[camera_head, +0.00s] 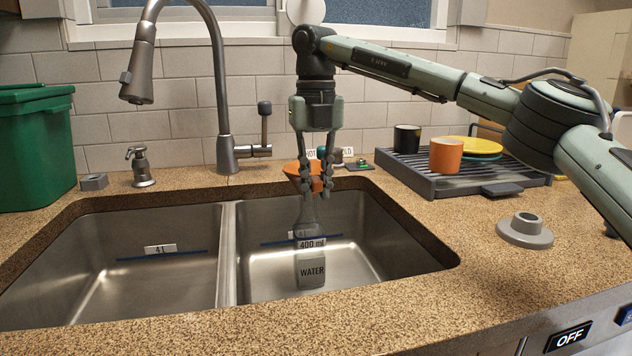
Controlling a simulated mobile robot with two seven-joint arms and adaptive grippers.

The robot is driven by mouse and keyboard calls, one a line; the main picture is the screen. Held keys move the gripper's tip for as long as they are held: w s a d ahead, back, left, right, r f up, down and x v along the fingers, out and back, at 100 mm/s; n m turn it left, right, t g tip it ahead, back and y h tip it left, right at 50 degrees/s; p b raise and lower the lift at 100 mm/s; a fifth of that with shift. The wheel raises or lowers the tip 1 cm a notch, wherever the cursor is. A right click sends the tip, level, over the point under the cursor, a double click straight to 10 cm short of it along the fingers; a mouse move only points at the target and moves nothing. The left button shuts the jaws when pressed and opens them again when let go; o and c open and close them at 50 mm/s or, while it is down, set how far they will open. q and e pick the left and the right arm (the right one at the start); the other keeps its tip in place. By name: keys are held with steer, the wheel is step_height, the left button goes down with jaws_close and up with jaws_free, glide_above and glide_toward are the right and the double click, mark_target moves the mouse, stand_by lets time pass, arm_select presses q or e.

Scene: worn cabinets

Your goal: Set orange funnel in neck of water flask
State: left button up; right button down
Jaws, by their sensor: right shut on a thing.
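The orange funnel (316,183) is between the fingers of my right gripper (313,187), which points straight down and is shut on it. The fingers hide part of the funnel. The grey, see-through water flask (310,258) stands upright in the right sink basin, with labels "400 ml" and "WATER". Its narrow neck rises directly below the funnel in the picture. I cannot tell whether the funnel's spout is inside the neck or just above or in front of it. My left gripper is not in view.
The divider (228,258) separates the two basins. The faucet (222,110) stands left of my right gripper. A drying rack (440,172) with a black cup (407,139), an orange cup (446,155) and plates sits right. A grey round piece (525,231) lies on the front counter.

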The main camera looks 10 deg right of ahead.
steer(key=shift+f, duration=0.5)
steer(key=c, duration=1.4)
jaws_free()
